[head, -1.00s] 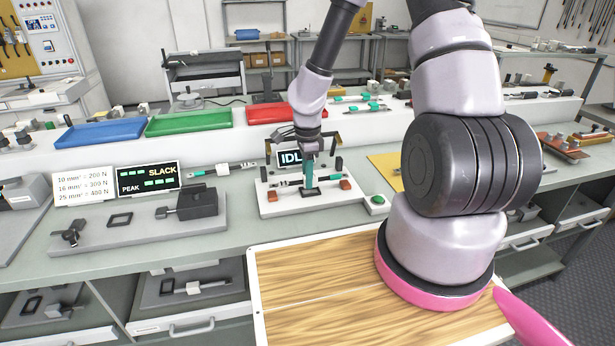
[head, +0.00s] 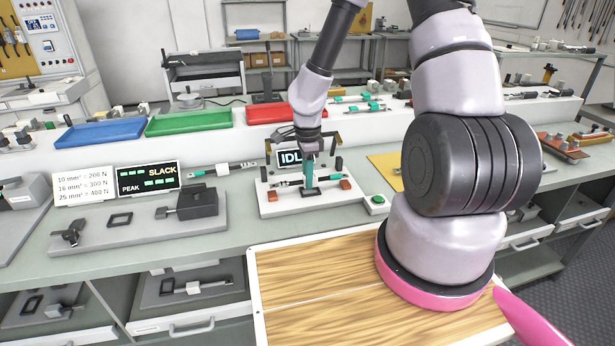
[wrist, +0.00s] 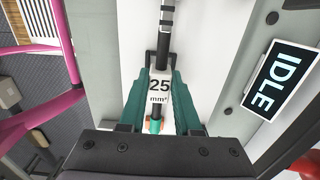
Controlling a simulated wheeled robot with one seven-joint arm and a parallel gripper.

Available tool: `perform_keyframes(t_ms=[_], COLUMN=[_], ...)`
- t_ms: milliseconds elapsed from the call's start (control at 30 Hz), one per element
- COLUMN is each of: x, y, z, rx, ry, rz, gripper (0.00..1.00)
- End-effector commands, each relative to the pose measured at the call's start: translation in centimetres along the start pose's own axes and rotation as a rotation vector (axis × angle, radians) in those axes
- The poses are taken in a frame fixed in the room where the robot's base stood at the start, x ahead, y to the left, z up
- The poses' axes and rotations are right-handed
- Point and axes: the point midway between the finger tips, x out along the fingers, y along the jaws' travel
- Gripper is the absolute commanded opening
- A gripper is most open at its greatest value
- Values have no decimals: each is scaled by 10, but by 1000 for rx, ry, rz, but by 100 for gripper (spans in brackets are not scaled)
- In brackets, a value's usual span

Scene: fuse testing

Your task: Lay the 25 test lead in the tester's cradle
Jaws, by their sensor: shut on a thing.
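The 25 test lead (wrist: 159,87) shows in the wrist view with its white "25 mm²" label between my gripper's teal fingers. A dark metal end extends up in that view, and an orange and green part shows below. My gripper (head: 309,184) is shut on the lead, low over the white tester base (head: 270,207). In the head view the lead (head: 291,182) lies crosswise at the fingers. A dark bracket (wrist: 149,59), seemingly part of the cradle, shows around the lead; I cannot tell whether the lead rests in it. The tester screen (head: 289,157) reads IDLE.
A green button (head: 378,199) sits at the tester's right. A grey pull rig (head: 130,228) stands left, with a SLACK/PEAK display (head: 148,178) and a force card (head: 83,186). Blue (head: 103,132), green (head: 188,122) and red (head: 270,113) trays stand behind. Another lead (head: 222,169) lies left.

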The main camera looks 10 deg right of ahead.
Motion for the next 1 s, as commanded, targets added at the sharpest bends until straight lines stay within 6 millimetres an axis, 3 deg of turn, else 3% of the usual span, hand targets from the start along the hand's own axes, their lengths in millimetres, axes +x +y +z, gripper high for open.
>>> perform_keyframes(t_ms=[733,767,833,1000], x=[19,19,18,18], y=[0,0,0,0], z=[0,0,0,0], rx=[0,1,1,0], ry=[0,0,0,0], rz=[0,0,0,0], gripper=[0,39,66,67])
